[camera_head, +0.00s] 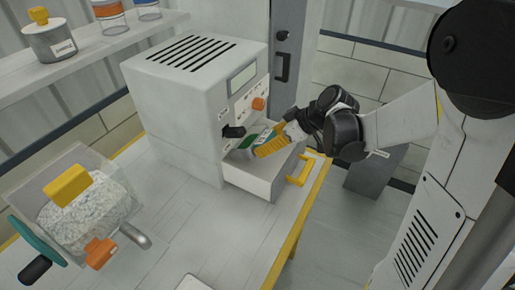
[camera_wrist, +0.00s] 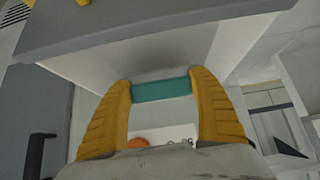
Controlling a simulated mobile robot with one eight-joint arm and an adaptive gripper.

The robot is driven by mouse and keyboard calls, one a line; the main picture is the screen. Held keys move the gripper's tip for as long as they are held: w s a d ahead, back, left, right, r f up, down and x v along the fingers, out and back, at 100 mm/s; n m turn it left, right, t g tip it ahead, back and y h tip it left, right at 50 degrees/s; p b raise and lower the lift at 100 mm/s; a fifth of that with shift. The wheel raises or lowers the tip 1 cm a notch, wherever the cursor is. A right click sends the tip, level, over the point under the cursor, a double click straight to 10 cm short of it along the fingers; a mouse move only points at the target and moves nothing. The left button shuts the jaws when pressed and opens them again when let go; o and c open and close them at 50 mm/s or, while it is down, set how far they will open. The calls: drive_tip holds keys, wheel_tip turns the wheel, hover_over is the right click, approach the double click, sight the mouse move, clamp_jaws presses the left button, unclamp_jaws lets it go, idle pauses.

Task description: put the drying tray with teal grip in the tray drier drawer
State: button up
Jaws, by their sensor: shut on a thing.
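The tray drier is a white box (camera_head: 185,90) on the table, with its drawer (camera_head: 255,177) pulled out at the lower front. The drawer has a yellow handle (camera_head: 300,170). My gripper (camera_head: 262,146) has its yellow fingers over the open drawer, close to the drier's front. In the wrist view the fingers are shut on the teal grip (camera_wrist: 160,90) of the drying tray. In the head view a little green of the grip (camera_head: 247,141) shows beside the fingers. The tray's body is mostly hidden, so I cannot tell whether it touches the drawer floor.
The drier's front carries an orange knob (camera_head: 258,103) and a black knob (camera_head: 233,131), close above the fingers. A clear drum (camera_head: 85,205) with pale granules stands at the table's left. A shelf (camera_head: 100,40) with jars is behind. The table between drum and drawer is clear.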

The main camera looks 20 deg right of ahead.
drive_tip(key=shift+w+a+f, duration=0.3)
drive_tip(key=shift+w+a, duration=0.1)
drive_tip(key=b+x, duration=0.1)
drive_tip(key=x, duration=0.2)
drive_tip(key=shift+w+a+b, duration=0.15)
drive_tip(key=shift+w+b, duration=0.05)
drive_tip(key=shift+b, duration=0.1)
drive_tip(key=shift+r, duration=0.2)
drive_tip(key=shift+s, duration=0.1)
drive_tip(key=shift+f, duration=0.25)
drive_tip(key=o, duration=1.4)
drive_tip(key=shift+r, duration=0.1)
drive_tip(key=shift+c, duration=0.2)
drive_tip(key=shift+r, duration=0.1)
